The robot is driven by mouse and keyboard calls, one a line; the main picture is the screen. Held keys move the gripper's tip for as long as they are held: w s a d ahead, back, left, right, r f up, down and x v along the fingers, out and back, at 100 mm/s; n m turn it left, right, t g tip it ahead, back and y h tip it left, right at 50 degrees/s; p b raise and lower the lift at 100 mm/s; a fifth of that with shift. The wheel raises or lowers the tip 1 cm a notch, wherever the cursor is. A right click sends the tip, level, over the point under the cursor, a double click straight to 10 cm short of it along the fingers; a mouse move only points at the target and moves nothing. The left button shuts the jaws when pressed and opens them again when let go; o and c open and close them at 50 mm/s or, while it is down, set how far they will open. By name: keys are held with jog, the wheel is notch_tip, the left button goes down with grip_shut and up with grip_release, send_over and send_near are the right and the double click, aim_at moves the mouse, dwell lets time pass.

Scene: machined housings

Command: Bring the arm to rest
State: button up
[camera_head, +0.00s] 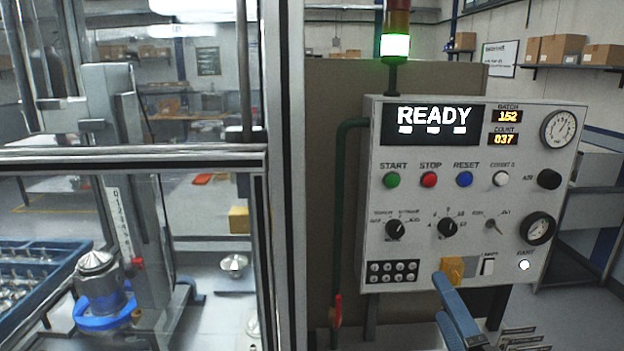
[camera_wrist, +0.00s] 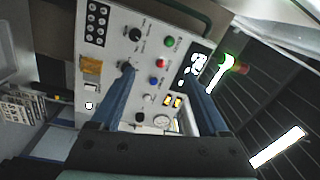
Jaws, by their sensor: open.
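My gripper (camera_head: 443,296) shows at the bottom of the head view as two blue fingers, in front of the lower edge of the grey control panel (camera_head: 400,250). In the wrist view my gripper (camera_wrist: 159,70) has its two blue fingers spread apart with nothing between them. The panel (camera_wrist: 128,48) appears tilted beyond the fingertips. Its gap to the fingers cannot be told. Most of my arm is out of view.
The panel display (camera_head: 433,126) reads READY, and the stack light (camera_head: 395,45) glows green. A glazed machine enclosure with a metal frame (camera_head: 130,158) stands left. Inside are a blue tray (camera_head: 45,250) and a pointed metal part (camera_head: 98,270). A red-handled valve (camera_head: 337,310) hangs beside the panel.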

jog(key=w+a+r+n+t, duration=0.1)
jog(key=a+r+n+t, duration=0.1)
jog(key=a+r+n, duration=0.45)
jog(key=a+r+n+t, duration=0.2)
jog(key=a+r, duration=0.1)
jog(key=r, duration=0.6)
jog(key=s+a+r+n+t, duration=0.2)
jog(key=s+a+r+n, duration=0.1)
jog(key=s+r, duration=0.2)
jog(key=s+a+r+n+t, duration=0.2)
jog(key=s+a+r+n, duration=0.1)
jog(key=r, duration=0.6)
jog(key=shift+s+a+r+t, duration=0.35)
jog(key=shift+s+a, duration=0.25)
jog(key=shift+s, duration=0.5)
jog(key=shift+w, duration=0.15)
